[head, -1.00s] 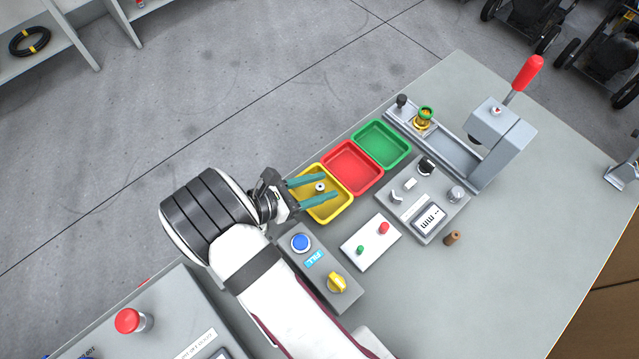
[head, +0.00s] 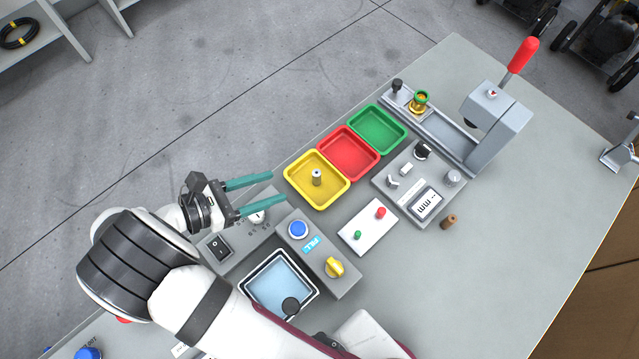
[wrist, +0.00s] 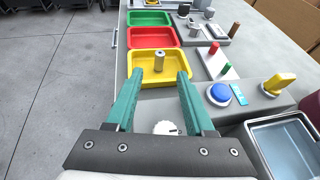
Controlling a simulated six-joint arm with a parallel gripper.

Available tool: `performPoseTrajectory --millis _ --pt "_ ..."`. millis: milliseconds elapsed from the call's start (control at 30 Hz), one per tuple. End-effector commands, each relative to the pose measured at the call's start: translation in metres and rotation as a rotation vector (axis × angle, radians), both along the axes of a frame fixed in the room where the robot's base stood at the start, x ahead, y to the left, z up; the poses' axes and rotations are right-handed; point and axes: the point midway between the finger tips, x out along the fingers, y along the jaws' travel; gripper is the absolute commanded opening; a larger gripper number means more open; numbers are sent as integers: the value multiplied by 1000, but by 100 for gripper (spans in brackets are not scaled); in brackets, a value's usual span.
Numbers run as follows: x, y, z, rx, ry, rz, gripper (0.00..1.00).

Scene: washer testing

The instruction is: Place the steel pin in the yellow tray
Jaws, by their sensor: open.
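The steel pin (head: 317,177) stands upright inside the yellow tray (head: 293,182), near its middle. In the wrist view the pin (wrist: 159,61) also shows in the yellow tray (wrist: 140,76), beyond my fingertips. My gripper (head: 271,187) is open and empty, with its teal fingers spread apart. It is to the left of the yellow tray in the head view, clear of the pin. In the wrist view both fingers of my gripper (wrist: 156,76) point toward the tray, with nothing between them.
A red tray (head: 330,144) and a green tray (head: 377,108) line up beyond the yellow one. Control boxes, including one with a blue button (head: 298,229) and yellow knob (head: 334,267), stand nearby. A press with a red handle (head: 522,55) is at the far right.

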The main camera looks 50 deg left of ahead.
Motion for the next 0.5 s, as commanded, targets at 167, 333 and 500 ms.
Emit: performPoseTrajectory --millis 167,333,500 --pt "62 -43 36 146 68 -326 54" --pt "135 -194 105 573 120 -1182 54" --pt "97 -325 144 1143 -44 -2147 54"
